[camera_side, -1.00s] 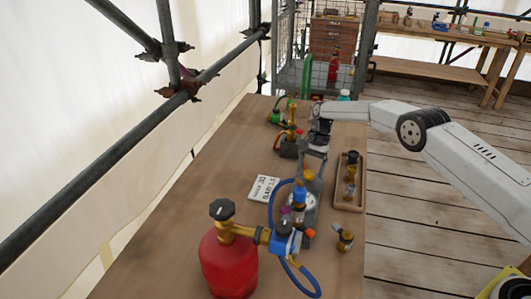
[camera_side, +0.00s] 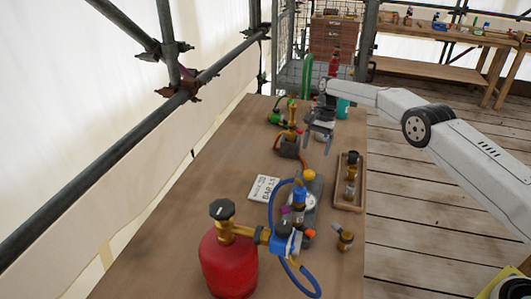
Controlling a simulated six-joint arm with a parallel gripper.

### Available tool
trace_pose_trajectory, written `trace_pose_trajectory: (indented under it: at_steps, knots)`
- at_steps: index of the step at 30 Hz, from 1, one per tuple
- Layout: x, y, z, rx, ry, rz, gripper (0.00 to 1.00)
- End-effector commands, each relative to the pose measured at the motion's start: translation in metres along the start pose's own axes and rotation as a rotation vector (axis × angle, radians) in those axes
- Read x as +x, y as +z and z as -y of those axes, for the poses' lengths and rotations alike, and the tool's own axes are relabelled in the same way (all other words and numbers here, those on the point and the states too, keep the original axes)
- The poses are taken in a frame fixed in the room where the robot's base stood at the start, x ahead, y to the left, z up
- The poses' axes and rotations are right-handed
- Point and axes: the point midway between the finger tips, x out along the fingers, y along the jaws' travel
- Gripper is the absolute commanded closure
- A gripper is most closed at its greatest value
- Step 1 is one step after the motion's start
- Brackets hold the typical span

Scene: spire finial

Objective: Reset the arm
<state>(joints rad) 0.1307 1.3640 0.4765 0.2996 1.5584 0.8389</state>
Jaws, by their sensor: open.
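My gripper (camera_side: 318,146) is open with its fingers pointing down. It hangs over the far part of the wooden table (camera_side: 205,190), to the right of a brass fitting on a dark block (camera_side: 290,142). Nothing shows between its fingers. My arm reaches in from the right.
A red gas cylinder (camera_side: 228,264) with a blue hose (camera_side: 272,208) stands at the near end. Beside it is a grey fixture with a yellow knob (camera_side: 309,175). A wooden tray (camera_side: 362,192) holds brass parts; a card (camera_side: 264,188) lies mid-table. Scaffold poles (camera_side: 110,130) run left.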

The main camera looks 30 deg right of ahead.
Motion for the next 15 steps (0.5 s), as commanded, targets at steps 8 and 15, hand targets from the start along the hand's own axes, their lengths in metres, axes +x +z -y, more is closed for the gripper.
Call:
trace_pose_trajectory:
  at_steps: [8,15]
  knots:
    - [-0.001,0.002,0.000,-0.009,-0.001,-0.007,0.14]
    - [-0.011,0.010,-0.002,-0.063,-0.009,-0.047,0.14]
